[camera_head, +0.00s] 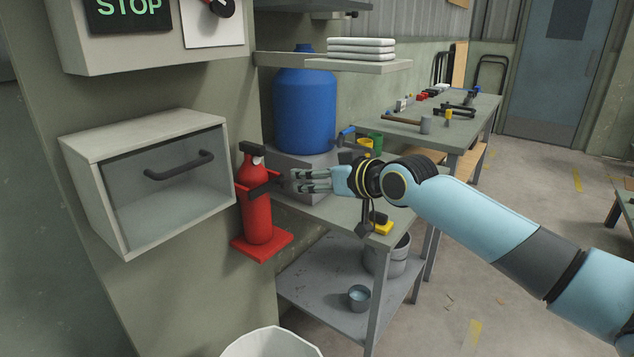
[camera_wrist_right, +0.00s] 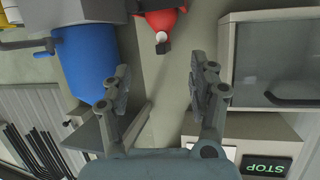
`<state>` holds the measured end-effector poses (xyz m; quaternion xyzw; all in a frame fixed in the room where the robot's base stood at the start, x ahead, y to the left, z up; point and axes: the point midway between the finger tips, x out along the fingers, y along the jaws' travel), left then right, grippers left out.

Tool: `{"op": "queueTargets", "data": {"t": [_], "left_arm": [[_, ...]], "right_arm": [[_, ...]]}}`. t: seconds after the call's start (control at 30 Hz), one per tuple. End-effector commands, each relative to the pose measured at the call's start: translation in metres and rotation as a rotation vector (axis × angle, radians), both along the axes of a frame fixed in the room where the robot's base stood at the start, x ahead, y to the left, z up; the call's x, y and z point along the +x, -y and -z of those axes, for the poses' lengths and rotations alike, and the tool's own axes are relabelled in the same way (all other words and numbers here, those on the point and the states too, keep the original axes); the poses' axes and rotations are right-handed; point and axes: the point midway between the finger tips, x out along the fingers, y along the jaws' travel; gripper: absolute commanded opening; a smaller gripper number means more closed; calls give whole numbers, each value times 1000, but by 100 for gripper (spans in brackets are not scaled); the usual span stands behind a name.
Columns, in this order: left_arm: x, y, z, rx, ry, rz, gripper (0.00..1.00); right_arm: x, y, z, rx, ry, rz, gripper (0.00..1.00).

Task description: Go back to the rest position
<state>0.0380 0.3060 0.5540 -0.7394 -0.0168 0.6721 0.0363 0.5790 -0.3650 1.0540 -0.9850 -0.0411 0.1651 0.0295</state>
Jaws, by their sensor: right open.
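My right gripper (camera_head: 300,181) is in front of the shelf, its arm coming in from the right in the head view. In the right wrist view my right gripper (camera_wrist_right: 162,85) has its two fingers well apart with nothing between them. The tips lie near the red fire extinguisher (camera_head: 255,205) in the head view. The extinguisher sits in its red wall bracket. In the right wrist view its red top (camera_wrist_right: 162,22) shows beyond the fingers, apart from them. My left gripper is not in view.
A clear-fronted wall cabinet (camera_head: 165,190) with a dark handle hangs left of the extinguisher. A STOP panel (camera_head: 128,10) is above. A workbench (camera_head: 440,128) with tools is farther back.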

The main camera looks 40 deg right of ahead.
Motion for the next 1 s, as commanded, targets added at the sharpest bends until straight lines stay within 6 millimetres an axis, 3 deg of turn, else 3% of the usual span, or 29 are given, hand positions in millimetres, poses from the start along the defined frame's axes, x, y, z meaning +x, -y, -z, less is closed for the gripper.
{"op": "queueTargets", "data": {"t": [0.67,0.77,0.83,1.0], "left_arm": [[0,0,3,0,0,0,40],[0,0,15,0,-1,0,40],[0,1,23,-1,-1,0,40],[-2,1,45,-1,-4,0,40]], "right_arm": [[-3,0,10,0,-11,3,60],[-13,-6,41,20,-43,4,60],[-26,-8,81,38,-97,17,60],[-76,-5,211,50,-285,77,60]]}}
